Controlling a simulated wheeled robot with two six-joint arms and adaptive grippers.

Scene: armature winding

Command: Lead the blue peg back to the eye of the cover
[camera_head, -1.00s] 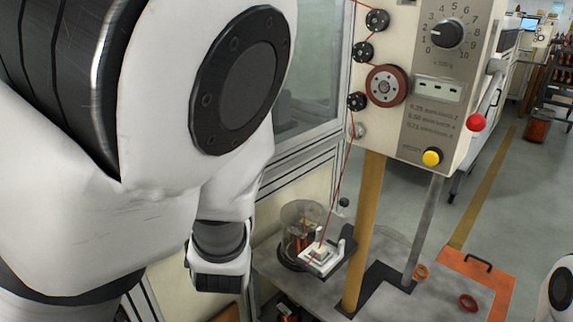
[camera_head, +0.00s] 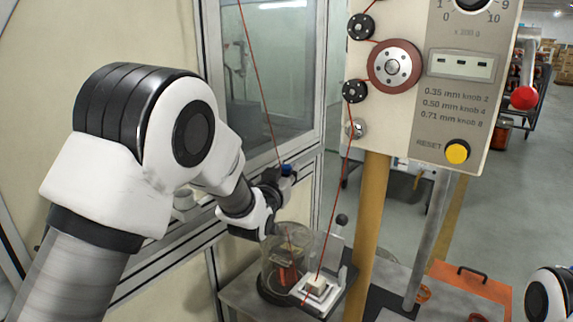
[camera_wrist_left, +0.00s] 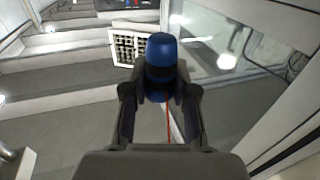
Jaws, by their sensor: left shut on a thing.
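My left gripper (camera_head: 277,181) is shut on the blue peg (camera_head: 287,170), up beside the window frame. The wrist view shows the peg (camera_wrist_left: 161,62) upright between both fingers (camera_wrist_left: 160,92), with a red wire running down behind it. The clear round cover (camera_head: 273,272) stands below the gripper on the grey bench, with copper-coloured parts inside. The peg is above the cover and apart from it. The cover's eye is too small to make out. My right gripper is out of view; only a piece of that arm shows at the bottom right.
A red wire (camera_head: 258,75) rises from near the peg to the top edge. Another wire runs from the pulleys (camera_head: 355,91) to a white block (camera_head: 318,288) beside the cover. The machine panel (camera_head: 440,100) and yellow post (camera_head: 368,225) stand right of the cover.

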